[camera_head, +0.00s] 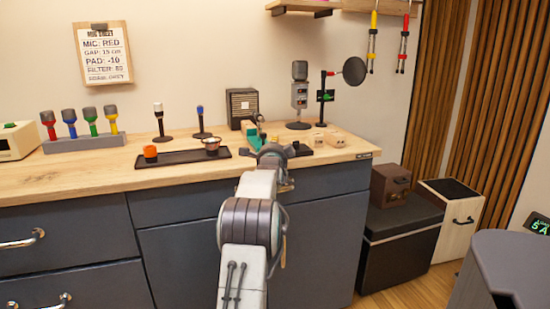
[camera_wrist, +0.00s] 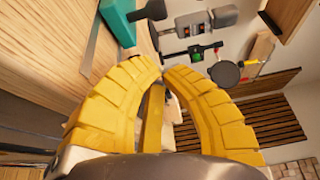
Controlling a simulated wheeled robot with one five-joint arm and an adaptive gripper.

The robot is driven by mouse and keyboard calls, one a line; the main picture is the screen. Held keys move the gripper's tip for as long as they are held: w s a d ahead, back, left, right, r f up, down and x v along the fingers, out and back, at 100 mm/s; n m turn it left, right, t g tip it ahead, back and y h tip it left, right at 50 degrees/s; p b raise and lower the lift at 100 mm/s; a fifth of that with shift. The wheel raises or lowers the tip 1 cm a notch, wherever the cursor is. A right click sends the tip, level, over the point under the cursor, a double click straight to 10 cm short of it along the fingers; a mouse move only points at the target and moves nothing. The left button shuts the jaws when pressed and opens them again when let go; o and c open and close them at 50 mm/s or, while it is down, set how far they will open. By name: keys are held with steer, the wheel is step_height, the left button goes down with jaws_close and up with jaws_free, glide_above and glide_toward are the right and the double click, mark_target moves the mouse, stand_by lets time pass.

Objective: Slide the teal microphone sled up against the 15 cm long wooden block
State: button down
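The teal microphone sled (camera_head: 253,137) sits on the wooden worktop, partly hidden behind my gripper (camera_head: 272,150). In the wrist view the sled (camera_wrist: 117,20) shows at the upper left, with a dark rounded microphone end beside it. My gripper's yellow fingers (camera_wrist: 163,70) curve together, their tips close to meeting, with no held object visible at the tips. The sled lies beyond the fingertips, apart from them. Two small light wooden blocks (camera_head: 335,140) (camera_head: 317,140) sit right of the gripper; I cannot read their lengths.
A black tray (camera_head: 183,157) holds an orange piece and a round pot. A dark box (camera_head: 241,105), a large microphone (camera_head: 299,90) and a round filter (camera_head: 354,71) stand at the back. Coloured microphones in a rack (camera_head: 85,141) stand left.

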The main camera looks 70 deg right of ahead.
steer(key=v, duration=0.7)
steer(key=shift+a+b, duration=0.15)
steer(key=shift+b, duration=0.2)
